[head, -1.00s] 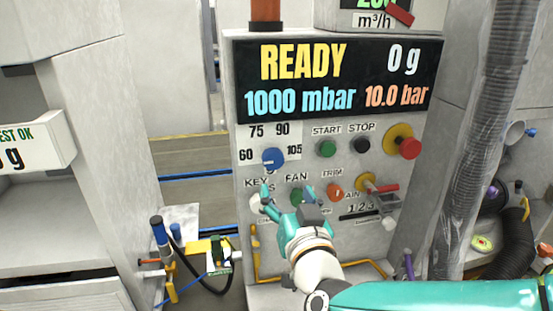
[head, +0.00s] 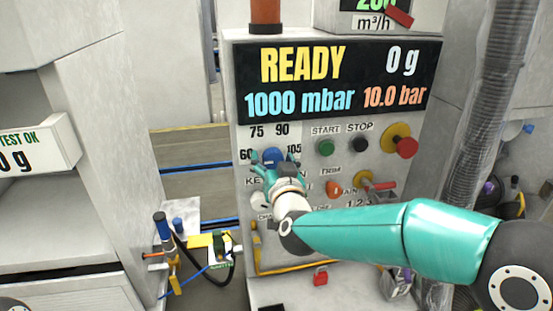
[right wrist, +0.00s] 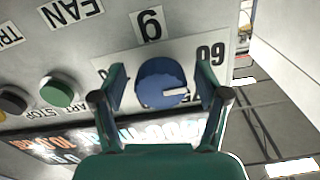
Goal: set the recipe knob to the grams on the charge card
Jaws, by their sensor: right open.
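The blue recipe knob (head: 272,156) is on the grey control panel, with 60, 75, 90 and 105 printed around it. My right gripper (head: 275,161) is open, with one finger on each side of the knob. In the right wrist view the fingers (right wrist: 162,88) show gaps to the knob. I cannot pick out a charge card with readable grams. My left gripper is not in view.
The display (head: 335,78) reads READY, 0 g, 1000 mbar and 10.0 bar. A green start button (head: 326,148), a black stop button (head: 359,145) and a red button (head: 407,148) are right of the knob.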

